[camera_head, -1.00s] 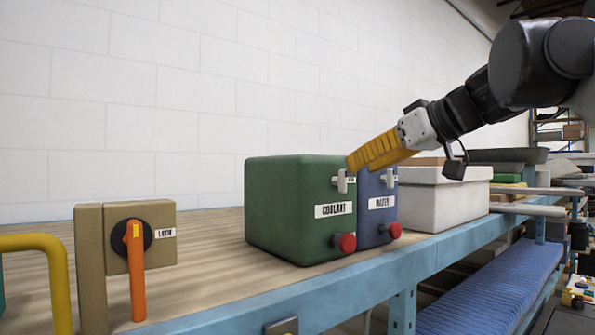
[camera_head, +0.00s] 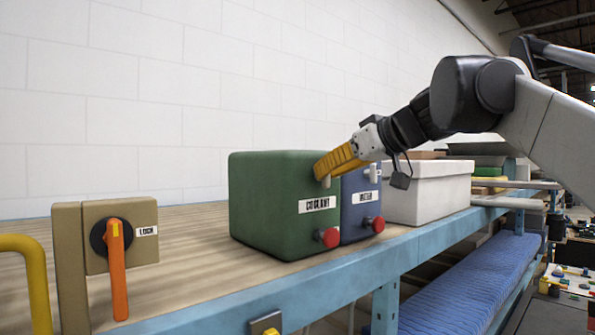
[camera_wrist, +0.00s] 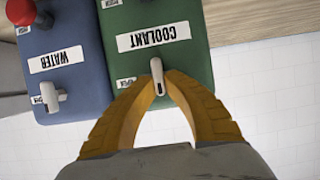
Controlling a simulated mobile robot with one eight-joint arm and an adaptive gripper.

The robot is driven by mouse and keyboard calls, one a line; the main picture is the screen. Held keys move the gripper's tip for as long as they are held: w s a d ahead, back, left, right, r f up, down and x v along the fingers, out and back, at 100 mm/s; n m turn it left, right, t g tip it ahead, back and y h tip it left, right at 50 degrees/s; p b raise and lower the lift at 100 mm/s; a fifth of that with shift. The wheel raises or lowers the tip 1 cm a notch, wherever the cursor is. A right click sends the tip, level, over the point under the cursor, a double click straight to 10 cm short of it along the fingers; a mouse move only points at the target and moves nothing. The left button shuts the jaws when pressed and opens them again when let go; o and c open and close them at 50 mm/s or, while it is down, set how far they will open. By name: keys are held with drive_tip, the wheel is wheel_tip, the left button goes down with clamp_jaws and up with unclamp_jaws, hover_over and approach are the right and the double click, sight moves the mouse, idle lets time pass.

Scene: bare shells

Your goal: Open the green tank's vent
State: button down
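The green tank (camera_head: 265,205) stands on the bench, labelled COOLANT, with a red knob (camera_head: 328,237) low on its front. In the wrist view the green tank (camera_wrist: 190,57) appears upside down. Its small white vent lever (camera_wrist: 157,76) sits near the tank's top edge, between the tips of my yellow fingers. My gripper (camera_wrist: 158,78) looks shut on this lever, with a fingertip close against each side. In the head view my gripper (camera_head: 322,171) hides part of the lever. I cannot tell whether the lever has turned.
The blue WATER tank (camera_head: 360,195) stands close beside the green tank; its own white lever (camera_wrist: 50,97) is near my left finger in the wrist view. A lidded white box (camera_head: 425,195) is to the right. A panel with an orange handle (camera_head: 117,270) is at left.

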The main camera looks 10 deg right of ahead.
idle(0.3)
drive_tip(key=m+y+p, duration=0.1)
drive_tip(key=m+g+y+p, duration=0.1)
drive_tip(key=m, duration=0.1)
drive_tip(key=shift+w+d, duration=0.15)
drive_tip(key=shift+d, duration=0.1)
drive_tip(key=shift+w+d+f+m+y+b, duration=0.1)
drive_tip(key=shift+f+m+y+b, duration=0.15)
drive_tip(key=shift+m+y, duration=1.1)
drive_tip(key=shift+w+d+f+m+y+b, duration=0.1)
drive_tip(key=shift+m+y+b, duration=0.3)
drive_tip(key=shift+m, duration=1.7)
drive_tip(key=shift+d+f+m+y+b, duration=0.1)
drive_tip(key=shift+f+m+y+b, duration=0.15)
drive_tip(key=shift+m+y, duration=1.1)
drive_tip(key=shift+m+h, duration=0.3)
drive_tip(key=shift+m, duration=0.2)
